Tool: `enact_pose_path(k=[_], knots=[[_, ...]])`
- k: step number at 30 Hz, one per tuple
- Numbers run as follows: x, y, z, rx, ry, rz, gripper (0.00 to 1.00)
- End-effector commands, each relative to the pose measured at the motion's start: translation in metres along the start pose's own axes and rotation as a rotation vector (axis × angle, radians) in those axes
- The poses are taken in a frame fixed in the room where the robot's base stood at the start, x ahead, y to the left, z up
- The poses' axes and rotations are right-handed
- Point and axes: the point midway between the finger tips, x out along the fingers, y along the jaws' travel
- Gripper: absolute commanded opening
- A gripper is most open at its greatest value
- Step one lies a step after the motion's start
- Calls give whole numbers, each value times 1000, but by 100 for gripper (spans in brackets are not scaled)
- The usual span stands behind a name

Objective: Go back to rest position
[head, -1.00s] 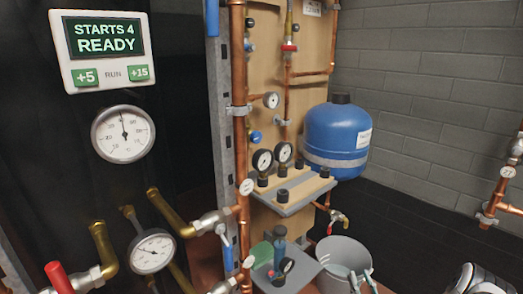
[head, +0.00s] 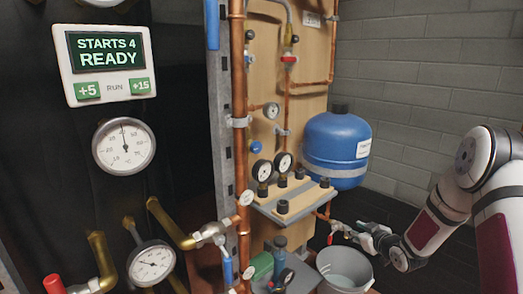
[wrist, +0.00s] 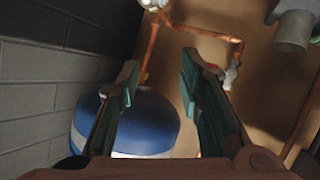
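My gripper (head: 342,230) shows in the head view at the end of my white and dark red arm, in front of the board, below the blue tank and above the grey bucket. In the wrist view its two green-padded fingers (wrist: 160,72) stand apart with nothing held between them. Beyond them are the blue tank (wrist: 145,125) and the wooden board with copper pipes. The fingertips look clear of both, though their exact distance cannot be told.
The blue tank (head: 337,140) and gauge shelf (head: 270,212) are left of my arm. A grey bucket (head: 345,272) stands below. Copper pipes (head: 238,150) run up the board (head: 312,90). A panel (head: 108,62) reads "STARTS 4 READY". The block wall (head: 430,70) is at the right.

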Motion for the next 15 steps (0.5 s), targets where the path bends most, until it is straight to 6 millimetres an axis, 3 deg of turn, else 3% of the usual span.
enact_pose_path(k=[1, 8, 15], knots=[[-9, 4, -19, -15, -43, 7, 34], [-64, 10, -69, -19, -267, 51, 34], [-149, 0, -110, 25, -479, 105, 34]])
